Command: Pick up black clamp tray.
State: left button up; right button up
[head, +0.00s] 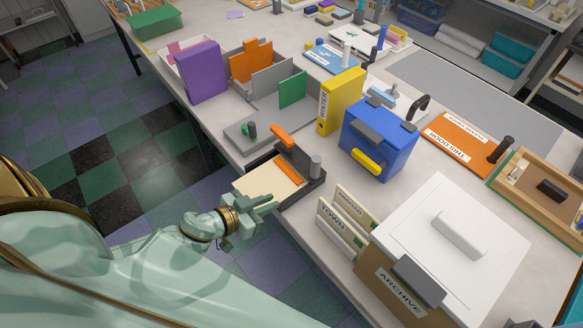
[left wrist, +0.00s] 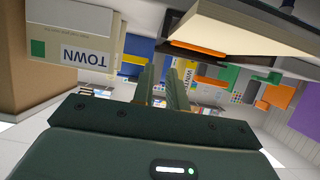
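The black clamp tray (head: 311,187) sits at the table's front edge. It holds a cream pad (head: 262,179) that juts out over the edge, with an orange strip, an orange lever and a grey knob on the tray. My left gripper (head: 268,203) is just off the table edge, close beside the pad and near the tray's front side. In the left wrist view its two fingers (left wrist: 164,85) are apart with nothing between them. The cream pad (left wrist: 255,35) shows there at upper right, beside the fingers. My right gripper is not in view.
A box marked ARCHIVE (head: 385,292) and folders marked TOWN (head: 338,232) stand to the right of the tray. A blue box (head: 378,140), a yellow binder (head: 343,100) and a grey base (head: 262,128) with a green knob stand behind it. The floor in front is clear.

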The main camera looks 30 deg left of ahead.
pick_arm(q)
send_near(306, 187)
jog(key=shift+x, duration=0.95)
jog(key=shift+w+d+f, duration=0.25)
jog(key=shift+w, duration=0.15)
jog(key=b+x, duration=0.1)
jog(key=x, duration=0.4)
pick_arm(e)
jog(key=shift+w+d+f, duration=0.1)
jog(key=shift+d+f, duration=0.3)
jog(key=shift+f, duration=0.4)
pick_arm(q)
jog(key=shift+s, duration=0.1)
grip_shut()
jog(key=shift+r, duration=0.1)
